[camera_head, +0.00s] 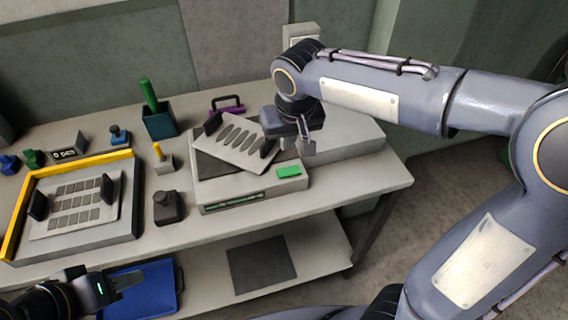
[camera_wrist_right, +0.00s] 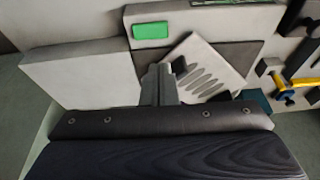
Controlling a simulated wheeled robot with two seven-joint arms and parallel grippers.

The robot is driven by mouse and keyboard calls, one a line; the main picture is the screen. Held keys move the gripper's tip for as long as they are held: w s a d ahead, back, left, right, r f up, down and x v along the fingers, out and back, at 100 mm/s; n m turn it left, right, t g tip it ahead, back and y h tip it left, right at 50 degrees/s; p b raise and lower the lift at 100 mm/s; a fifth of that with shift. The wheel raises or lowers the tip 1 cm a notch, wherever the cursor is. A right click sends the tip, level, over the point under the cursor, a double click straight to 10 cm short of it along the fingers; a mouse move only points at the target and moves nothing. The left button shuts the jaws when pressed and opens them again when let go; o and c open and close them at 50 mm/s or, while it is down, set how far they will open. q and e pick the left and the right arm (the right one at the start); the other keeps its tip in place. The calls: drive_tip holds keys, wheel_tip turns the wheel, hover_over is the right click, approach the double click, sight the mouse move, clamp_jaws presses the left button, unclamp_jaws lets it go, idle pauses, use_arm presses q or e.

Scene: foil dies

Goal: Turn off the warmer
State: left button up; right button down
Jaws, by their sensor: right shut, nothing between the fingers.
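The warmer (camera_head: 247,191) is a light grey box with a dark top on the table, with a green display strip on its front. A bright green switch (camera_head: 289,172) sits at its front right corner; it also shows in the wrist view (camera_wrist_right: 150,30). A slotted metal die plate (camera_head: 232,139) with black handles lies askew on the warmer's top. My right gripper (camera_head: 308,146) is shut and empty, above the right rear part of the warmer, behind the switch. Its fingertips show in the wrist view (camera_wrist_right: 158,70). My left gripper (camera_head: 128,280) is low at the front left, away from the warmer; its jaw gap is unclear.
A yellow-edged tray (camera_head: 138,203) with another slotted plate (camera_head: 72,205) is at the left. A dark stamp-like block (camera_head: 167,208), a small yellow-handled block (camera_head: 163,160) and a teal cup (camera_head: 160,122) stand left of the warmer. A flat grey box (camera_head: 345,135) adjoins its right side.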

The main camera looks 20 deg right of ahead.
sight(283, 172)
drive_tip(key=x, duration=0.6)
drive_tip(key=s+x, duration=0.1)
drive_tip(key=x, duration=0.3)
drive_tip(key=shift+f, duration=0.2)
drive_tip(key=shift+s, duration=0.1)
drive_tip(key=shift+a+f+b, duration=0.15)
drive_tip(key=shift+f+b, duration=0.3)
drive_tip(key=shift+r, duration=0.2)
